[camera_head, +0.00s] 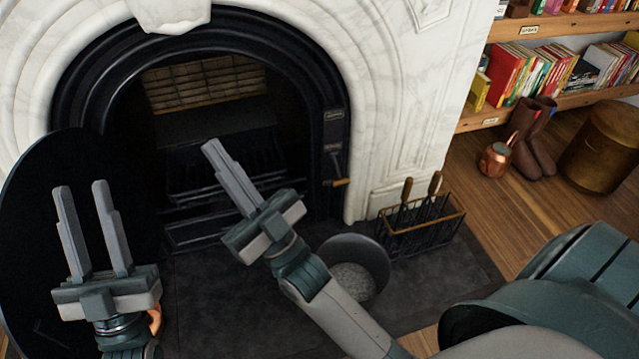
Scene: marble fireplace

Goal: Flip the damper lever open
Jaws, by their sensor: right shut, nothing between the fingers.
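The damper lever (337,167) is on the right side of the black arched fireplace frame. It is a dark metal arm hanging down, with a wooden-coloured handle (340,183) at its lower end pointing right. Small label plates (333,115) sit above it. My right gripper (213,147) is shut and empty, in front of the firebox opening, to the left of the lever and apart from it. My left gripper (80,187) is open and empty at the lower left, in front of a round black panel.
A round black panel (25,215) stands at the left. A grey bucket (368,258) of grey material and a wire rack (425,235) with wooden-handled tools stand on the dark hearth (440,285). A copper pot (496,160), brown boots (535,140) and bookshelves (560,28) are at the right.

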